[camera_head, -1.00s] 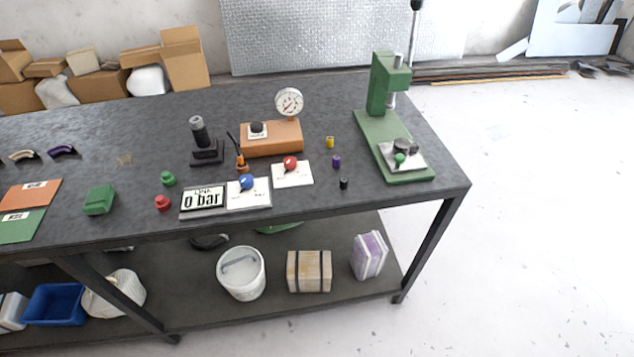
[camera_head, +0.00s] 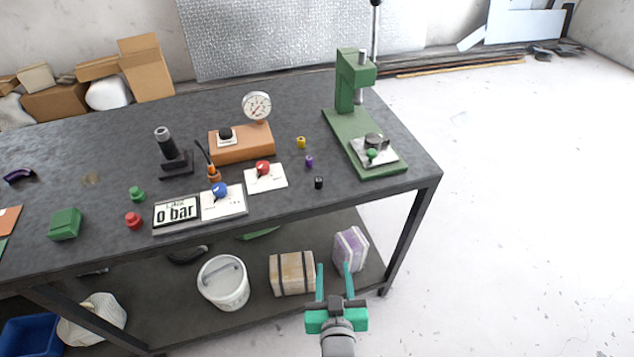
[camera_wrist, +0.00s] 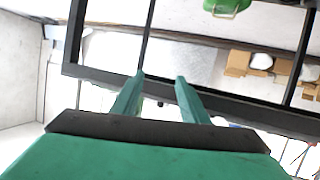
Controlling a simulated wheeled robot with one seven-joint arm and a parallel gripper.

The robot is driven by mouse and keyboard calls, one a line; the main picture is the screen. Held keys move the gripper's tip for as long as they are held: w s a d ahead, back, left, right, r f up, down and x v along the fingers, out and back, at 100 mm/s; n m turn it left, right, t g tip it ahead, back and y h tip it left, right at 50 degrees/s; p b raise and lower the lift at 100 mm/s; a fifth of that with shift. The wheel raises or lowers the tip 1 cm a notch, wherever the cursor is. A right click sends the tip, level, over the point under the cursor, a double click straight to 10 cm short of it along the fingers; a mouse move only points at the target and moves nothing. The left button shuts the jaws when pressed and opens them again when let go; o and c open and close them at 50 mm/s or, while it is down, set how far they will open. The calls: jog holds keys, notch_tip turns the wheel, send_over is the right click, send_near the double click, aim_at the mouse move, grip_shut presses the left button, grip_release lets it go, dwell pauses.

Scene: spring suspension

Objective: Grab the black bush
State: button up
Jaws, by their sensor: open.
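The black bush (camera_head: 319,183) is a small black cylinder standing on the dark bench top near its front edge, in the head view. A purple bush (camera_head: 309,161) and a yellow bush (camera_head: 301,142) stand behind it. My gripper (camera_head: 333,267) is green, open and empty. In the head view it shows below the black bush, in front of the bench. In the wrist view my gripper (camera_wrist: 160,78) has its two fingers apart with nothing held between them. I cannot make out the black bush in the wrist view.
The bench top (camera_head: 270,202) has a dark front edge. A green press (camera_head: 355,125) stands right of the bushes. White cards with a red knob (camera_head: 263,168) and a blue knob (camera_head: 220,190) lie to the left. A strapped box (camera_head: 292,274) sits on the lower shelf.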

jog(key=w+r, duration=0.6)
jog(key=w, duration=0.1)
jog(key=y, duration=0.1)
send_near(319, 184)
jog(key=shift+g, duration=0.4)
jog(key=x, duration=0.9)
jog(key=shift+w+r, duration=0.25)
grip_shut()
